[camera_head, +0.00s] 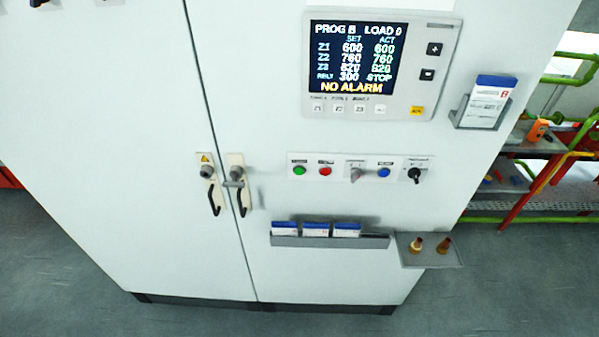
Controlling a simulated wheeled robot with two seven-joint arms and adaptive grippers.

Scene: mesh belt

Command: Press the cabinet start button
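The white cabinet (250,120) fills most of the head view. A horizontal button strip (340,170) sits on its right part, below the display. The strip holds a green button (299,170) at the left end, a red button (325,171), a grey switch (356,173), a blue button (384,172) and a black rotary knob (414,174). The small labels above them are too blurred to read surely. The display (351,57) reads PROG B, LOAD 0, BELT 300 STOP and NO ALARM. Neither of my grippers is in view.
Two door handles (214,195) (241,193) stick out left of the strip. A card rack (330,240) and a small shelf (428,262) with two brass-coloured pieces project below. A card holder (481,112) hangs at upper right. Open floor lies in front.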

